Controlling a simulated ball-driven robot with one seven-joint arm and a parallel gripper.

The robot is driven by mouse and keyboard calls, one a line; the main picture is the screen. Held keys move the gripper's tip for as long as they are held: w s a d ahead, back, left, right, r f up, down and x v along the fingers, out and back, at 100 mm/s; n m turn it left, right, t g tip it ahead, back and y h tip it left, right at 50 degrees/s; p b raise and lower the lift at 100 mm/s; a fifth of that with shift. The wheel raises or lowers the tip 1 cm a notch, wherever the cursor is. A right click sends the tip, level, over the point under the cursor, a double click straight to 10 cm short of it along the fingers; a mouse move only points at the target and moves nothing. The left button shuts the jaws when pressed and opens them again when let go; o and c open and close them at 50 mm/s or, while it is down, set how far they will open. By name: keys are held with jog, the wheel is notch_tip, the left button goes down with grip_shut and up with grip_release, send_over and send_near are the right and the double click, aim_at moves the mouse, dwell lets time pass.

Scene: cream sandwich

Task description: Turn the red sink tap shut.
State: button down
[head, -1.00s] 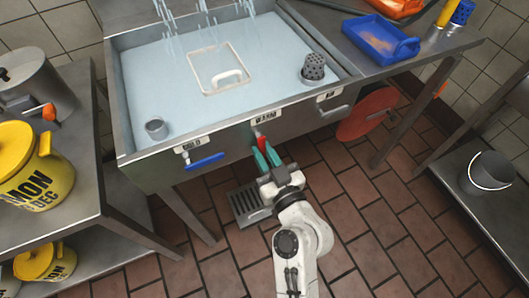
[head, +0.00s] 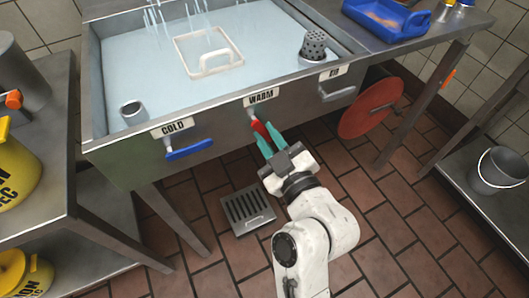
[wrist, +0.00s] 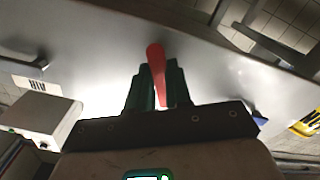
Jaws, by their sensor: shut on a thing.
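The red tap lever (head: 260,127) hangs from the front of the sink, under the label WARM (head: 261,97). My gripper (head: 269,143) has its green fingers around the lever and is shut on it. In the wrist view the red lever (wrist: 156,68) stands between the two green fingers (wrist: 157,92), its lower part hidden by them. The sink (head: 120,152) is full of water, and streams fall into it at the back.
A blue lever (head: 189,149) under COLD is to the left, and a grey lever (head: 338,93) to the right. A red disc (head: 370,108) stands under the right side. A floor drain (head: 248,209) lies below. A bench with yellow buckets (head: 18,170) is at the left.

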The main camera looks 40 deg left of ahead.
aim_at(271, 111)
jog(key=n+b, duration=0.2)
jog(key=w+n+b, duration=0.1)
jog(key=n+b, duration=0.1)
jog(key=b, duration=0.1)
jog(key=r+n+b, duration=0.1)
jog(key=n+b, duration=0.1)
jog(key=b, duration=0.1)
jog(key=shift+w+d+n, duration=0.3)
jog(key=shift+d, duration=0.05)
jog(key=n+b, duration=0.1)
jog(key=r+n+b, duration=0.1)
jog(key=shift+w+d+n, duration=0.1)
jog(key=shift+w+n, duration=0.05)
jog(key=shift+n, duration=0.15)
jog(key=shift+r+n+b, duration=0.3)
jog(key=shift+n+b, duration=0.45)
jog(key=shift+n, duration=0.05)
jog(key=shift+r+n+b, duration=0.3)
jog(key=shift+n+b, duration=0.45)
jog(key=shift+n, duration=0.05)
jog(key=shift+r, duration=0.1)
jog(key=c, duration=1)
grip_release()
jog(key=shift+c, duration=0.2)
jog(key=p+v, duration=0.1)
jog(key=v, duration=0.9)
jog(key=shift+d+p, duration=0.35)
jog(key=shift+d, duration=0.05)
